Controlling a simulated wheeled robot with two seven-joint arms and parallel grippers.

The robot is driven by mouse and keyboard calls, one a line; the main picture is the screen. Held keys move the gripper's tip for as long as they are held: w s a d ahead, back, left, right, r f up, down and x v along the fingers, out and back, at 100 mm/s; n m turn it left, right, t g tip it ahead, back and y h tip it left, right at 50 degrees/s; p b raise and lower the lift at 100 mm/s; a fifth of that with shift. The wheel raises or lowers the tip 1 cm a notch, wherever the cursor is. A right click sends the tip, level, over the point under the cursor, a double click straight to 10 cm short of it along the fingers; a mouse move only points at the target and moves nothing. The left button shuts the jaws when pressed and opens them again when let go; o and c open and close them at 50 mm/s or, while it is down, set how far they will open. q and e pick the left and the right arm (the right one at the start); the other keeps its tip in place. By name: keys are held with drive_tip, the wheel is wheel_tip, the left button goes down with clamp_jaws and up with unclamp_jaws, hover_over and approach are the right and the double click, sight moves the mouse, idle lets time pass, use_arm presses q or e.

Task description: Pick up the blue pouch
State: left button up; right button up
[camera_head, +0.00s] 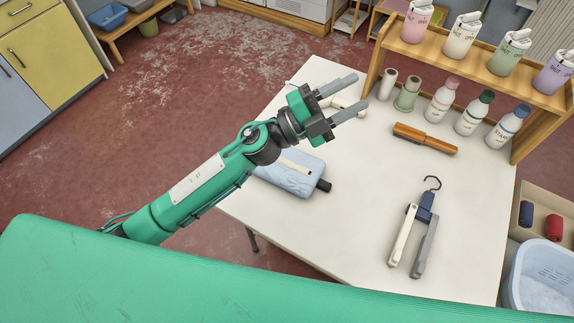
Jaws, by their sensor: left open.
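The blue pouch (288,177) is pale blue with a dark cap at its right end. It lies flat on the left part of the white table, and my left forearm and wrist partly cover its upper left side. My left gripper (361,92) is open, with two grey fingers pointing to the upper right. It appears beyond the pouch, over the back left of the table, with nothing seen between its fingers. My right gripper is not in view.
A wooden shelf (472,61) with several bottles stands at the table's back. A brown-handled tool (425,138) and a hanger-like clip (425,210) lie on the white table (350,215). A white-blue basket (543,275) stands at right. The table's middle is clear.

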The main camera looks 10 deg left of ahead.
use_arm(q)
drive_tip(key=s+d+f+m+g+y, duration=0.25)
drive_tip(key=f+m+g+y, duration=0.45)
drive_tip(key=f+m+g, duration=0.5)
drive_tip(key=w+a+f+y, duration=0.1)
drive_tip(key=w+a+y, duration=0.25)
drive_tip(key=a, duration=0.35)
drive_tip(key=w+a+m+t+y, duration=0.1)
drive_tip(key=w+a+y, duration=0.1)
drive_tip(key=a+y, duration=0.4)
drive_tip(key=w+a+f+y, duration=0.1)
drive_tip(key=w+a+y, duration=0.25)
drive_tip(key=a, duration=0.45)
wheel_tip(320, 180, down, 8)
drive_tip(key=shift+s+r+p, duration=0.1)
drive_tip(key=shift+p, duration=0.65)
drive_tip(key=shift+f, duration=0.2)
drive_tip(key=shift+s+f, duration=0.1)
drive_tip(key=shift+f, duration=0.15)
wheel_tip(320, 180, down, 4)
drive_tip(key=shift+s+a+f+p, duration=0.1)
drive_tip(key=shift+a+f+p, duration=0.1)
drive_tip(key=shift+p, duration=0.8)
drive_tip(key=shift+f, duration=0.15)
clamp_jaws()
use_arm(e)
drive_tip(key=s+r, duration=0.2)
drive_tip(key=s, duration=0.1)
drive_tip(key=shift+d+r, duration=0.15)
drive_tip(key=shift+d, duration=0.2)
